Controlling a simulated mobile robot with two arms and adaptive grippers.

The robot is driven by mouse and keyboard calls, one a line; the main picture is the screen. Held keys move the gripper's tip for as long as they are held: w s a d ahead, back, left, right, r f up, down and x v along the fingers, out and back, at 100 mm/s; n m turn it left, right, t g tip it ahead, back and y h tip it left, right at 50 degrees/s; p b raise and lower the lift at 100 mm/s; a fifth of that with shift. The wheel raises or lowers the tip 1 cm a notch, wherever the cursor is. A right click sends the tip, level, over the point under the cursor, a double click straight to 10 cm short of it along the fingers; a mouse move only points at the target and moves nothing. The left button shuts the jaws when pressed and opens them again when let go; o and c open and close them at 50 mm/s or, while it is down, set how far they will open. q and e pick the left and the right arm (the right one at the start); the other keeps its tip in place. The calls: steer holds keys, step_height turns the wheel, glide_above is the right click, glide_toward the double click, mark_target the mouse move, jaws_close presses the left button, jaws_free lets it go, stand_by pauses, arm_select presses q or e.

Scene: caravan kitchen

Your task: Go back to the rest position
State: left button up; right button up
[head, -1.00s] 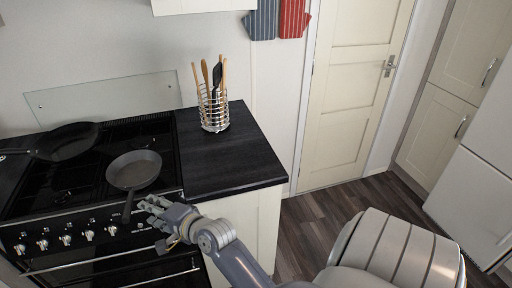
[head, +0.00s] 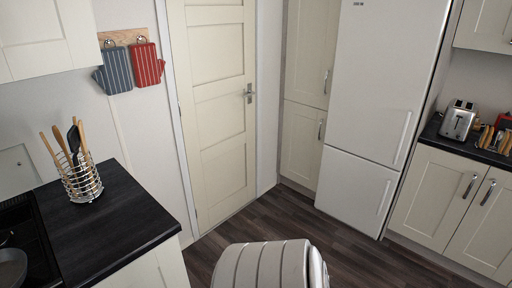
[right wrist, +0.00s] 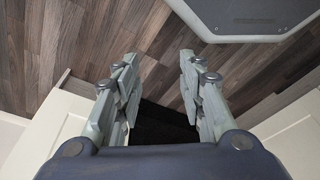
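My right gripper (right wrist: 158,75) shows in the right wrist view. Its two fingers are apart with nothing between them, over the dark wood floor. No gripper shows in the head view now. My left gripper is in neither current view. A small part of a pan (head: 12,268) shows at the lower left edge of the head view, on the black stove.
A wire utensil holder (head: 83,184) stands on the black counter (head: 115,215) at left. A cream door (head: 218,100), a white fridge (head: 375,110) and a toaster (head: 459,120) are further right.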

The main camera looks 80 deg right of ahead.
steer(key=s+d+f+n+g, duration=0.1)
steer(key=s+n, duration=0.1)
steer(key=s, duration=0.6)
steer(key=shift+d+f, duration=0.25)
steer(key=shift+f, duration=0.15)
steer(key=shift+f+b, duration=0.65)
